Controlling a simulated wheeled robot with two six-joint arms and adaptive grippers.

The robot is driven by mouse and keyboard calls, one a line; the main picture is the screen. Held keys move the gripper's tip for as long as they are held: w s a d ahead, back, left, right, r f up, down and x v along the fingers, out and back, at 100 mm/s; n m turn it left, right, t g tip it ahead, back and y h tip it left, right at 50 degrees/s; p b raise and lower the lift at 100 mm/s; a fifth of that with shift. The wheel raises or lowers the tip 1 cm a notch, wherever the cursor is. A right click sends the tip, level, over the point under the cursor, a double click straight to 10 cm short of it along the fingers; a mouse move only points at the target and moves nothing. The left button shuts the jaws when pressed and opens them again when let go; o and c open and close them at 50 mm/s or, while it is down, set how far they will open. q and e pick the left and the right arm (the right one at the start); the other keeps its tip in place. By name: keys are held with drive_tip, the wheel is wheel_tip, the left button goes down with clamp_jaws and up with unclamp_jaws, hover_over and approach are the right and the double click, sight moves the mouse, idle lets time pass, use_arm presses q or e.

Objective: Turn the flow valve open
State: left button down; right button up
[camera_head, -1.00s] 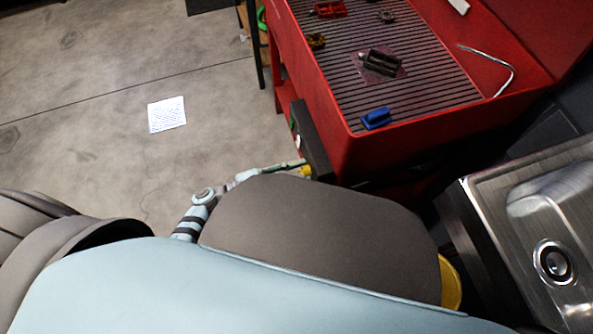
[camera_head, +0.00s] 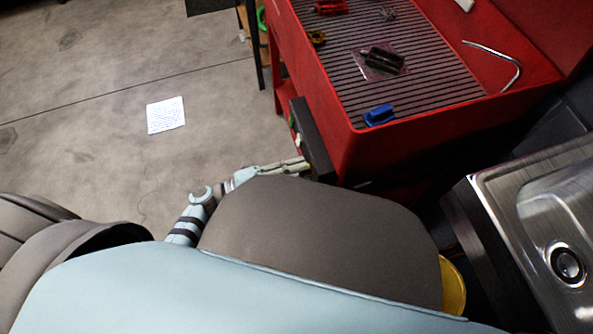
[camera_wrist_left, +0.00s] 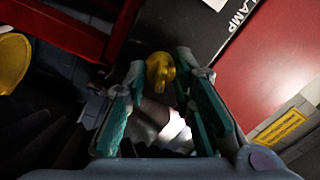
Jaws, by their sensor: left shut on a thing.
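A small yellow knob, which looks like the flow valve's handle (camera_wrist_left: 160,72), sits between the fingertips of my left gripper (camera_wrist_left: 166,76) in the left wrist view. The gripper is shut on it. Below the knob, a pale rounded body shows between the fingers, partly in shadow. In the head view my left gripper (camera_head: 288,167) reaches to the dark panel on the left side of the red bench, and my own body hides most of the arm. The valve's turned angle cannot be told. My right gripper is not in view.
The red bench (camera_head: 352,150) has a ribbed top with a blue block (camera_head: 379,115), a dark pedal-like part (camera_head: 383,58) and a bent metal tube (camera_head: 500,58). A steel sink (camera_head: 530,200) stands at right. A paper (camera_head: 166,115) lies on the open floor at left.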

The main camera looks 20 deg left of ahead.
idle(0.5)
use_arm(q)
drive_tip(key=c, duration=1.4)
unclamp_jaws()
drive_tip(key=shift+o, duration=0.3)
drive_tip(key=shift+s+a, duration=0.1)
drive_tip(key=v, duration=1.1)
drive_tip(key=shift+s+a, duration=0.2)
drive_tip(key=shift+a, duration=0.15)
